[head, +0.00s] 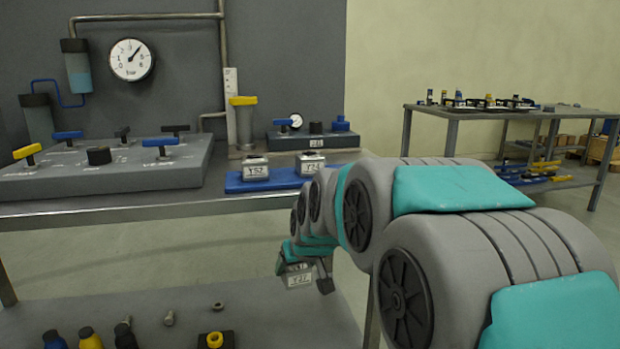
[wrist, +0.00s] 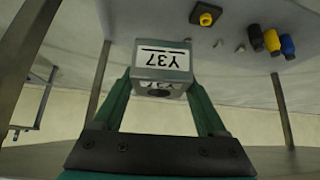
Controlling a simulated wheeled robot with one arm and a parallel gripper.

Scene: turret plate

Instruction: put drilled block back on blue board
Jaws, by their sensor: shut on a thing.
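My gripper (head: 305,275) is shut on a grey metal block (head: 299,281), low in front of the bench and below its top. In the wrist view the block (wrist: 162,60) sits between the green fingers (wrist: 160,80), with a white label reading Y37 and a dark round hole in the face toward me. The blue board (head: 235,185) lies on the bench top near its front edge, up and left of my gripper. Two labelled blocks stand on it, a left one (head: 255,168) and a right one (head: 310,163). My arm hides the board's right end.
A grey valve panel (head: 100,172) with coloured handles fills the bench's left. A yellow-topped cylinder (head: 244,122) and a gauge unit (head: 310,140) stand behind the board. The lower shelf (head: 270,315) holds bolts, coloured plugs and a yellow-ringed block (head: 215,340).

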